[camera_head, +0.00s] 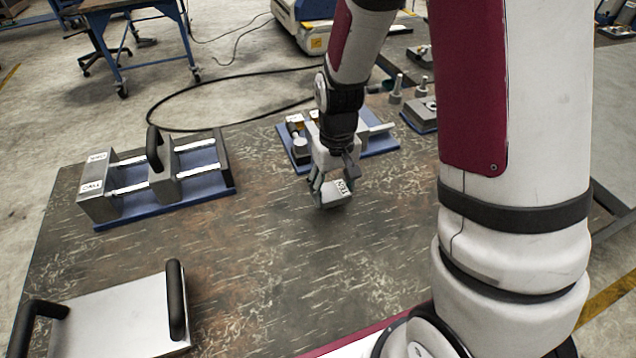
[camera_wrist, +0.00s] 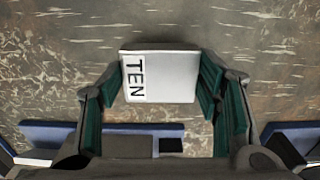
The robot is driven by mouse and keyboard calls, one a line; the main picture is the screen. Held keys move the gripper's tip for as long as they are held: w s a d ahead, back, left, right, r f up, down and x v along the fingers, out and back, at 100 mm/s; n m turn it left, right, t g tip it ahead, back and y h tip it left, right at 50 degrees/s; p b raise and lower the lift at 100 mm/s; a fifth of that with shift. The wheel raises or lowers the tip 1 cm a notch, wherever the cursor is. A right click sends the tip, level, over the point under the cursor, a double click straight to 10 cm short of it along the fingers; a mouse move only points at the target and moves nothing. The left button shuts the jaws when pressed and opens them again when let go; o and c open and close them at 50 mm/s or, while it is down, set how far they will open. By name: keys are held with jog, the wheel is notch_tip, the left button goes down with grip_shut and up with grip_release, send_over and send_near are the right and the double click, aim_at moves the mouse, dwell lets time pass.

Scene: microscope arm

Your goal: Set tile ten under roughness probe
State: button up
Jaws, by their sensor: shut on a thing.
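Tile ten (camera_head: 337,193) is a small pale block with TEN in black on one face. My gripper (camera_head: 331,186) is shut on it and holds it over the middle of the dark worktop. In the wrist view the tile (camera_wrist: 172,78) sits between the two green-padded fingers of my gripper (camera_wrist: 158,80), with the lettering near the left finger. A blue-based fixture (camera_head: 382,146) with small grey metal parts stands just behind my gripper, partly hidden by my arm. I cannot tell whether it carries the roughness probe. The gap between tile and worktop is hard to judge.
A blue-based metal fixture (camera_head: 205,187) with two rails, labelled end blocks and a black handle stands at left. A silver plate (camera_head: 115,318) with two black handles lies front left. Another blue-based device (camera_head: 421,115) stands back right. The worktop (camera_head: 260,260) before my gripper is clear.

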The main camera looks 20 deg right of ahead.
jog(key=w, duration=0.2)
jog(key=w+a, duration=0.1)
jog(key=w, duration=0.3)
jog(key=shift+a+f, duration=0.2)
jog(key=shift+f, duration=1.8)
jog(key=shift+f, duration=0.15)
jog(key=o, duration=1.8)
jog(key=shift+c, duration=0.2)
